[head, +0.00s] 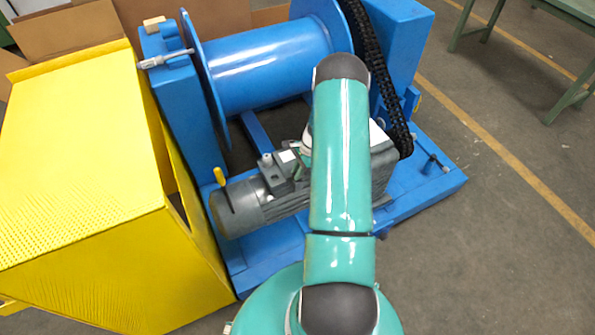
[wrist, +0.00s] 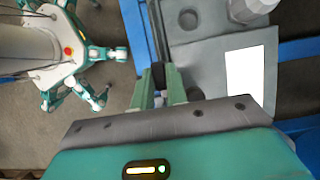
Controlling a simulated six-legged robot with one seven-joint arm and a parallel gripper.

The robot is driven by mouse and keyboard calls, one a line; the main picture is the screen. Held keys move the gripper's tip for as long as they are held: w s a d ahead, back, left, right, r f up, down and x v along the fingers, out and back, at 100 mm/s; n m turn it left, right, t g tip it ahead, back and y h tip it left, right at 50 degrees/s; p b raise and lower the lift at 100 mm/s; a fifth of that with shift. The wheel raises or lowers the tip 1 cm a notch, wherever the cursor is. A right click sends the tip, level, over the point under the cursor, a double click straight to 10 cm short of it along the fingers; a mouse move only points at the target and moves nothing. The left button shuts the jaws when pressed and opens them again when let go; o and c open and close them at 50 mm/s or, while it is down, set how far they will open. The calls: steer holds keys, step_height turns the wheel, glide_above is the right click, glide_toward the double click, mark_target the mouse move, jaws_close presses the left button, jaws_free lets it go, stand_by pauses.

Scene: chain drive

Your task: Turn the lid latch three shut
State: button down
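I cannot make out a lid latch marked three in either view. In the wrist view, my gripper (wrist: 158,80) shows two green fingers with a narrow gap between them. A small dark piece shows in or behind the gap; I cannot tell whether the fingers touch it. The fingers are over the edge of a grey surface (wrist: 210,60) bearing a white sheet (wrist: 246,78), beside a blue beam. In the head view, my teal arm reaches over the grey motor (head: 255,205) and hides part of it and my gripper.
A blue frame (head: 420,200) carries a blue drum (head: 270,70) and a black chain (head: 375,55). A large yellow guard (head: 70,180) stands at the left. A small yellow-handled part (head: 219,177) stands by the motor. A green table (head: 570,25) is at the top right; floor there is free.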

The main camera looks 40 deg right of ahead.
steer(key=shift+n, duration=0.4)
steer(key=n+g, duration=0.1)
steer(key=n, duration=0.2)
steer(key=shift+n+g, duration=0.4)
steer(key=n, duration=0.2)
steer(key=n+g, duration=0.1)
steer(key=n, duration=0.1)
steer(key=shift+n+g, duration=0.3)
steer(key=n+g+h, duration=0.1)
steer(key=n, duration=0.3)
steer(key=n+h, duration=0.1)
steer(key=n, duration=0.1)
steer(key=n+g, duration=0.1)
steer(key=n, duration=0.1)
steer(key=shift+w+n+h, duration=0.1)
steer(key=shift+n+h, duration=0.2)
steer(key=shift+h, duration=0.1)
steer(key=c, duration=1.4)
jaws_free()
